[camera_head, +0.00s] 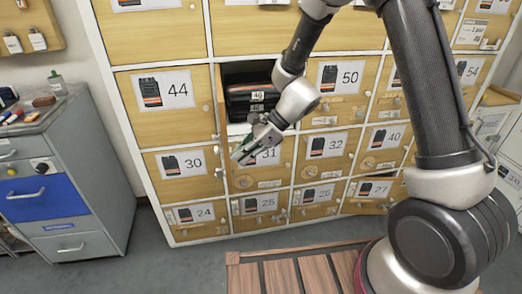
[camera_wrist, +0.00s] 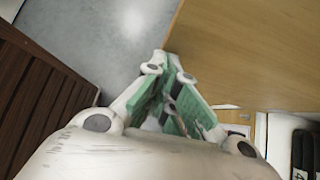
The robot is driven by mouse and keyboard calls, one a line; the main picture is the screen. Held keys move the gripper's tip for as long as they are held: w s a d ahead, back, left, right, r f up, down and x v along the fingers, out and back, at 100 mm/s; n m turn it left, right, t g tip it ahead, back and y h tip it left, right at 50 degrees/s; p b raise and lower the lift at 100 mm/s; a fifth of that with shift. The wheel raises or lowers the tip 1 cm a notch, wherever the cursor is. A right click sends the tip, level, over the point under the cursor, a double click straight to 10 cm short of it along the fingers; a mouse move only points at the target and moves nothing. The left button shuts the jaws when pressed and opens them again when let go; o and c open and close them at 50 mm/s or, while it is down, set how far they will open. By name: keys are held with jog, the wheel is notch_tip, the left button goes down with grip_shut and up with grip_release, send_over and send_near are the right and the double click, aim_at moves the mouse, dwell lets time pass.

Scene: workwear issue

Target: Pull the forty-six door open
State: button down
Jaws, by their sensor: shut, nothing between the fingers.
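The forty-six compartment (camera_head: 252,76) sits between the doors marked 44 and 50 in the head view. Its front is uncovered, and dark stacked items with a 46 label (camera_head: 258,96) show inside. A narrow wooden strip at its left side looks like the forty-six door (camera_head: 221,108), swung outward and seen nearly edge-on. My gripper (camera_head: 243,154) is shut and empty, below the opening and in front of door 31. In the wrist view its green-padded fingers (camera_wrist: 178,78) are close to a wooden panel (camera_wrist: 250,50), probably that door; I cannot tell whether they touch.
Closed numbered doors such as 44 (camera_head: 163,92), 30 (camera_head: 184,162) and 50 (camera_head: 340,85) surround the opening. A grey drawer cabinet (camera_head: 95,170) stands at left. A slatted wooden platform (camera_head: 300,272) lies in front. Grey floor (camera_head: 170,270) is clear between them.

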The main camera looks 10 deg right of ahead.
jog(key=a, duration=0.5)
jog(key=shift+s+a, duration=0.1)
jog(key=shift+s, duration=0.3)
jog(key=s+v, duration=0.1)
jog(key=v, duration=1)
jog(key=s+d+r+n+g+h, duration=0.1)
jog(key=s+d+n+h, duration=0.1)
jog(key=s+d+n, duration=0.3)
jog(key=s+d+n+h, duration=0.2)
jog(key=d+n, duration=0.4)
jog(key=d, duration=0.1)
jog(key=s+d+r+n+t+h, duration=0.2)
jog(key=s+d+r, duration=0.3)
jog(key=d, duration=0.5)
jog(key=s+d+r+n+t+h, duration=0.3)
jog(key=s+d+r, duration=0.3)
jog(key=d+r, duration=0.2)
jog(key=shift+s+d+r+n+t, duration=0.2)
jog(key=shift+d+r+n+t, duration=0.25)
jog(key=shift+d, duration=0.6)
